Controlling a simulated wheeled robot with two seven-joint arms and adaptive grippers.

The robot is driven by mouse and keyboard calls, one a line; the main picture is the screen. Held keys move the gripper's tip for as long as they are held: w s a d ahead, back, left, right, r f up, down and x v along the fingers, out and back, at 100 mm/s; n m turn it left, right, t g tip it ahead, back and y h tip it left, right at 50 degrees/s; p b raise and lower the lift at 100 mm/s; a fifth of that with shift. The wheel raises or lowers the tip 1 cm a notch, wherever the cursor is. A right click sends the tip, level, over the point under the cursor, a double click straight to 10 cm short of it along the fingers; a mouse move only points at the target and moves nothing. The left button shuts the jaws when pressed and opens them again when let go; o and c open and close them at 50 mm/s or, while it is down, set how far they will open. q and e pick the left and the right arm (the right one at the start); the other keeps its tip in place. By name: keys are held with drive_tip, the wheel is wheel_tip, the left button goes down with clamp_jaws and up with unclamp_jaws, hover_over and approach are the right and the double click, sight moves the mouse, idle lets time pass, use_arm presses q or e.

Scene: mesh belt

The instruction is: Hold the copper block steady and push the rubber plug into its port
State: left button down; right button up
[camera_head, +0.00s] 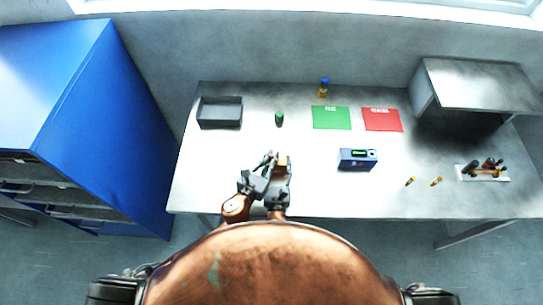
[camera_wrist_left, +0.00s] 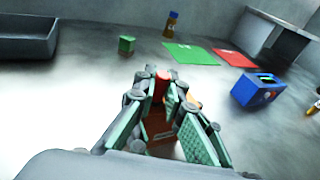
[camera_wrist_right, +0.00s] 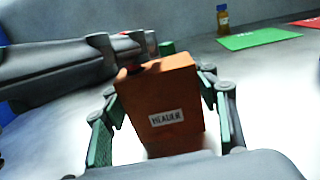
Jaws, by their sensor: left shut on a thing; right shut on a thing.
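The copper block (camera_wrist_right: 165,105), with a "HEADER" label on its near face, stands slightly tilted between the fingers of my right gripper (camera_wrist_right: 165,112). In the head view the block (camera_head: 283,161) is held above the table near its front edge. My left gripper (camera_head: 268,161) comes in from the left, its fingers closed close to the block. In the left wrist view a small red piece, seemingly the rubber plug (camera_wrist_left: 161,85), sits between the left fingertips. In the right wrist view the left fingers reach the block's upper left edge. The port is hidden, and I cannot tell how deep the plug sits.
A tool tray (camera_head: 483,178) is at right. The table's left front is clear.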

use_arm(q)
drive_tip(key=c, duration=1.9)
unclamp_jaws()
drive_tip(key=shift+f, duration=0.1)
drive_tip(key=shift+c, duration=0.2)
drive_tip(key=v, duration=1.2)
use_arm(e)
drive_tip(key=o, duration=1.4)
drive_tip(key=shift+s, duration=0.1)
